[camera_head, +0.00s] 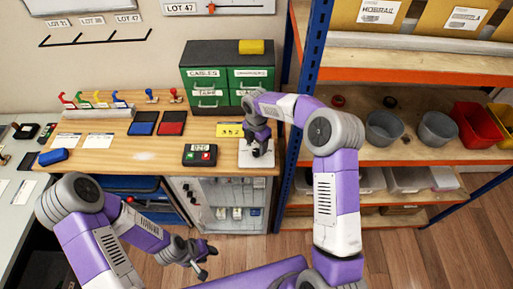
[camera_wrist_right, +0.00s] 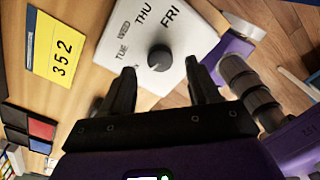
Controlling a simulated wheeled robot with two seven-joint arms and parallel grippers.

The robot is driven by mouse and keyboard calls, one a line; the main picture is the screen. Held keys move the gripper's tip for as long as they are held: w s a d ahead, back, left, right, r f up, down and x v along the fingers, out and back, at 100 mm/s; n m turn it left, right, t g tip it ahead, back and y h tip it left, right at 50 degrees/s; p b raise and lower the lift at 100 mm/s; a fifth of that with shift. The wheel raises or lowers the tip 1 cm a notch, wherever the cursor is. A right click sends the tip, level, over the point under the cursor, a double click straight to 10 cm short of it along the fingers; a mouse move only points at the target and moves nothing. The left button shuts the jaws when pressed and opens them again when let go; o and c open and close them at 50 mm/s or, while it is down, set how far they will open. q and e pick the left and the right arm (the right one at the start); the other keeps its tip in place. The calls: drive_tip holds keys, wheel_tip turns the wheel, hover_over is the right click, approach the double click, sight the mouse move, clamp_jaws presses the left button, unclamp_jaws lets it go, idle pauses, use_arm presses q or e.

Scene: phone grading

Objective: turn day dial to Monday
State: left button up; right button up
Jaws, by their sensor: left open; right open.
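The day dial is a dark round knob (camera_wrist_right: 160,58) on a white plate (camera_wrist_right: 185,30). In the right wrist view the plate shows TUE, THU and FRI; a small label between TUE and THU is hard to read. No Monday label is visible. A small pale mark shows on the knob's lower left. My right gripper (camera_wrist_right: 162,82) is open, its fingers on either side just short of the knob. In the head view the right gripper (camera_head: 257,147) is over the white plate (camera_head: 247,163) and hides the knob. My left gripper (camera_head: 203,260) is open and empty, low in front of the bench.
A yellow card (camera_wrist_right: 57,48) reading 352 lies beside the plate. On the wooden bench are a black box with red and green buttons (camera_head: 200,155), blue and red pads (camera_head: 172,123) and a green drawer cabinet (camera_head: 228,75). A blue shelf post (camera_head: 305,90) stands close right of the plate.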

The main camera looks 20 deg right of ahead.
sight(256, 151)
wheel_tip(256, 151, up, 4)
drive_tip(key=shift+r, duration=0.25)
idle(0.4)
use_arm(q)
wheel_tip(256, 151, down, 8)
drive_tip(key=b, duration=0.8)
use_arm(e)
drive_tip(key=s+a+f+m+y, duration=0.2)
drive_tip(key=s+a+f+m, duration=0.1)
drive_tip(key=s+f+m, duration=1)
drive_tip(key=s+a+f+m+y, duration=0.2)
drive_tip(key=s+a+f+m, duration=0.1)
drive_tip(key=s+f+m, duration=1)
wheel_tip(256, 151, down, 4)
drive_tip(key=s, duration=0.3)
drive_tip(key=shift+a+m+t, duration=0.3)
drive_tip(key=shift+a+m, duration=0.1)
use_arm(q)
drive_tip(key=shift+r, duration=0.1)
drive_tip(key=shift+c, duration=0.4)
use_arm(e)
drive_tip(key=shift+w, duration=0.1)
